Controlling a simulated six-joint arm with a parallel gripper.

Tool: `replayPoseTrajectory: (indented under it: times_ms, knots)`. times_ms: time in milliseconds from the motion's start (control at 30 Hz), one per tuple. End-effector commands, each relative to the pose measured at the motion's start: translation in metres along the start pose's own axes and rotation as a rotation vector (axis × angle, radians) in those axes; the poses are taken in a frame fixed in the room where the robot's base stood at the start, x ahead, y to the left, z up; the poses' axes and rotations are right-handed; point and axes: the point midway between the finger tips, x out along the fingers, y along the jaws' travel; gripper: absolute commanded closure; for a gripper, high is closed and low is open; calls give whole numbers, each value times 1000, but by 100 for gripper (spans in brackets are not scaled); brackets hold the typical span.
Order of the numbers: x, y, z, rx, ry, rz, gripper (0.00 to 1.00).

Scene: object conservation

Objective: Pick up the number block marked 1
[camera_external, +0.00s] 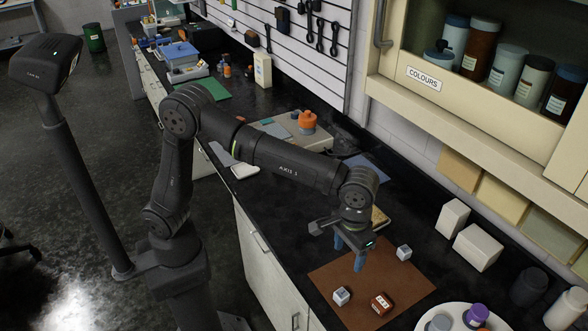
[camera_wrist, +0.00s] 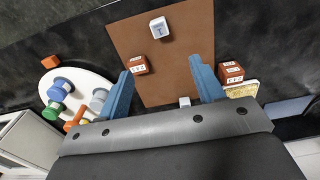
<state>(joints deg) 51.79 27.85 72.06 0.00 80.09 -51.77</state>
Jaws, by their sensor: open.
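A white block (camera_wrist: 158,28) with a dark mark like a 1 or a T lies at the mat's far end in the wrist view; it also shows in the external view (camera_external: 342,296). A second white block (camera_external: 404,252) is at the mat's other side, partly hidden behind my gripper body in the wrist view (camera_wrist: 184,101). A red-brown block (camera_external: 382,303) with white markings on the mat also shows in the wrist view (camera_wrist: 137,65). My gripper (camera_external: 349,257) is open and empty above the brown mat (camera_external: 330,275), its blue fingers (camera_wrist: 161,67) apart.
Another red-brown block (camera_wrist: 231,73) lies right of the mat by a yellowish object (camera_wrist: 242,90). A white round tray (camera_wrist: 85,80) with coloured jars is left of it. Pale boxes (camera_external: 478,247) stand by the wall. The mat's middle is clear.

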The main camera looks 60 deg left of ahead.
Motion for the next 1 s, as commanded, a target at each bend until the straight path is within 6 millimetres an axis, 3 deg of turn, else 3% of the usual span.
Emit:
replayPoseTrajectory:
  times_ms: [300,467,700,1000]
  knots:
    - [2,-2,0,-5,-10,3,43]
    - [25,-17,10,-64,-132,53,43]
    - [72,-54,39,-318,-472,267,43]
    - [95,-93,47,-802,-775,610,43]
